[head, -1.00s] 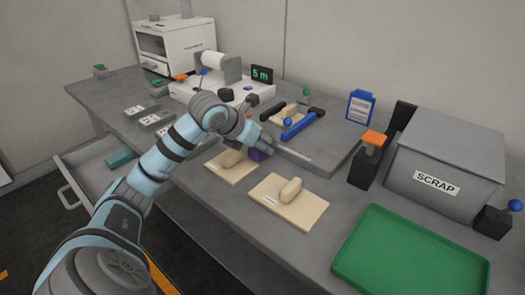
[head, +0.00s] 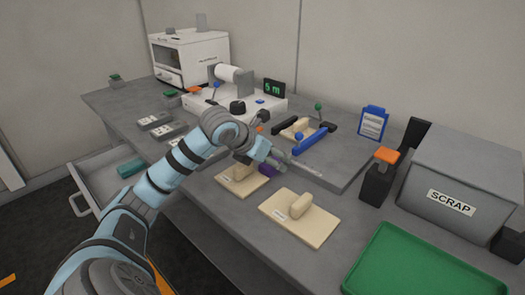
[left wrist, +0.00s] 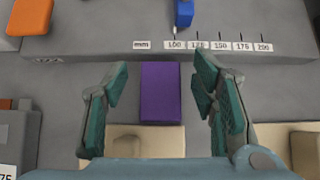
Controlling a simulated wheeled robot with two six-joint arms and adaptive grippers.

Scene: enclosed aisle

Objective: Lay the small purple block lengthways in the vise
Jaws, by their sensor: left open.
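The small purple block (head: 267,170) lies on the grey bench beside a beige board, partly hidden by my left gripper (head: 277,159) in the head view. In the left wrist view the purple block (left wrist: 161,92) sits between the spread teal fingers of my left gripper (left wrist: 160,78), with a gap on each side. The gripper is open and holds nothing. A fixture with a blue bar (head: 312,142) and a black bar (head: 287,123), with a beige piece between them, looks like the vise. It stands on a raised grey plate behind the block. My right gripper is out of view.
Two beige boards with handles, the left one (head: 232,187) and the right one (head: 312,226), lie near the front edge. A green tray (head: 415,265), a scrap bin (head: 465,170) and an orange-topped black post (head: 380,180) stand right. A drawer (head: 95,190) is open at left.

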